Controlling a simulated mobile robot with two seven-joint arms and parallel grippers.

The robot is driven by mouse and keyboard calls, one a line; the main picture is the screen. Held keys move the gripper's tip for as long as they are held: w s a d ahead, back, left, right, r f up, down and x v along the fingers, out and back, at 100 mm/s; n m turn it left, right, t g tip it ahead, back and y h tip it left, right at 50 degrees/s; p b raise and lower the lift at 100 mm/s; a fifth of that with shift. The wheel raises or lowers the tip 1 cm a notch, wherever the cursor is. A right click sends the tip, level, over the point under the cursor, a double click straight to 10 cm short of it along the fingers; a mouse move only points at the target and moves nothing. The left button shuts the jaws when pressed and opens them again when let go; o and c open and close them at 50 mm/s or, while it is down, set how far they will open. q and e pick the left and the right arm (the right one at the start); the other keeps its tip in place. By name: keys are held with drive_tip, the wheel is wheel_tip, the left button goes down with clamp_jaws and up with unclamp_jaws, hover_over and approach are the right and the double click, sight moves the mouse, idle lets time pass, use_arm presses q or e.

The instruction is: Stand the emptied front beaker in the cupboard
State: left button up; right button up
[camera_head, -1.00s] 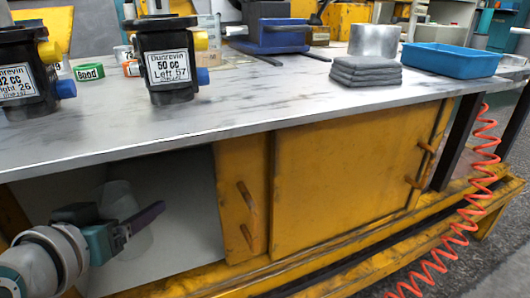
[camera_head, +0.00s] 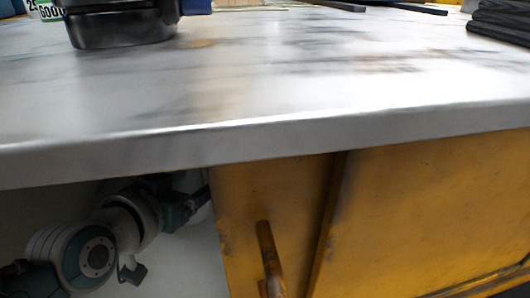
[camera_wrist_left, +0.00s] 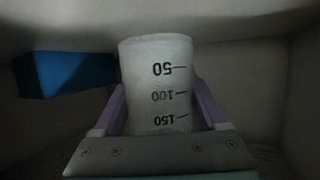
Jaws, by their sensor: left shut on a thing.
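The beaker (camera_wrist_left: 157,75) is a pale, translucent cylinder with black marks 50, 100 and 150, which read upside down in the left wrist view. My left gripper (camera_wrist_left: 160,105) is shut on it, with a purple finger against each side. In the head view my left gripper (camera_head: 195,205) is inside the cupboard (camera_head: 205,265), below the worktop. The beaker is mostly hidden there by my wrist and the bench edge. I cannot tell whether the beaker touches the cupboard floor. My right gripper is in neither view.
A blue box (camera_wrist_left: 65,75) is left of the beaker in the dim cupboard. The worktop edge (camera_head: 270,135) overhangs the opening. The yellow door (camera_head: 270,205) with its rusty handle (camera_head: 268,255) bounds it on the right. A dark motor base (camera_head: 115,25) stands on the worktop.

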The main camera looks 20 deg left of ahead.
use_arm(q)
drive_tip(key=shift+w+f+b, duration=0.15)
drive_tip(key=shift+f+b, duration=1)
drive_tip(key=shift+f, duration=0.6)
drive_tip(key=o, duration=1.3)
drive_tip(key=shift+o, duration=0.2)
drive_tip(key=shift+r, duration=0.2)
drive_tip(key=p+v, duration=0.7)
drive_tip(key=v, duration=0.4)
drive_tip(key=shift+w+r, duration=0.1)
drive_tip(key=shift+r, duration=0.05)
drive_tip(key=shift+s+r, duration=0.1)
drive_tip(key=shift+s, duration=0.45)
